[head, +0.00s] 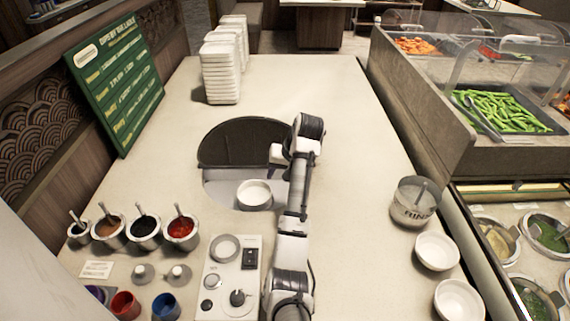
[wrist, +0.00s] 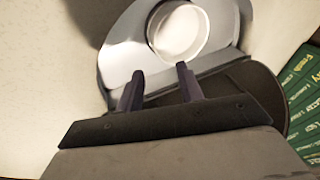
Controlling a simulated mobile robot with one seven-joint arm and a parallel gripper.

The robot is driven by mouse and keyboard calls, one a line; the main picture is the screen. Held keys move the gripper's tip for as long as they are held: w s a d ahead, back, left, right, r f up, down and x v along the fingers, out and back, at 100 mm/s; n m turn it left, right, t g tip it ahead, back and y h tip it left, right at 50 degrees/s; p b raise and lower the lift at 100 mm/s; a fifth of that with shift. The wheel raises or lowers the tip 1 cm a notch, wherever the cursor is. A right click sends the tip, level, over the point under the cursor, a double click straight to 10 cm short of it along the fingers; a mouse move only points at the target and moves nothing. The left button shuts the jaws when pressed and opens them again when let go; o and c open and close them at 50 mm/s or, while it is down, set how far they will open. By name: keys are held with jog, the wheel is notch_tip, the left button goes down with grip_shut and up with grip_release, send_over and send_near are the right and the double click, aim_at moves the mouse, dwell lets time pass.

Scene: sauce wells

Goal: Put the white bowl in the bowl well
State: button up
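A white bowl (head: 254,194) stands upright on the shiny steel front part (head: 217,192) of a round fixture in the counter, which looks like the bowl well. The fixture's back half is a dark, half-round panel (head: 232,147). In the wrist view the bowl (wrist: 180,32) lies beyond my fingertips, on the steel (wrist: 122,58). I cannot tell how deep it sits. My gripper (wrist: 158,82) is open and empty, its two dark fingers apart. It is over the dark panel, behind the bowl and clear of it. Two more white bowls (head: 437,251) (head: 459,301) stand at the right.
Several sauce pots (head: 144,232) stand at the left, near a control box (head: 230,278). A steel rinse container (head: 413,204) is at the right. Stacked white dishes (head: 221,72) and a green menu board (head: 117,82) stand at the back. The back-right counter is clear.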

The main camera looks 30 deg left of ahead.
jog(key=v, duration=0.5)
jog(key=shift+r, duration=0.35)
jog(key=shift+s, duration=0.1)
dwell(0.3)
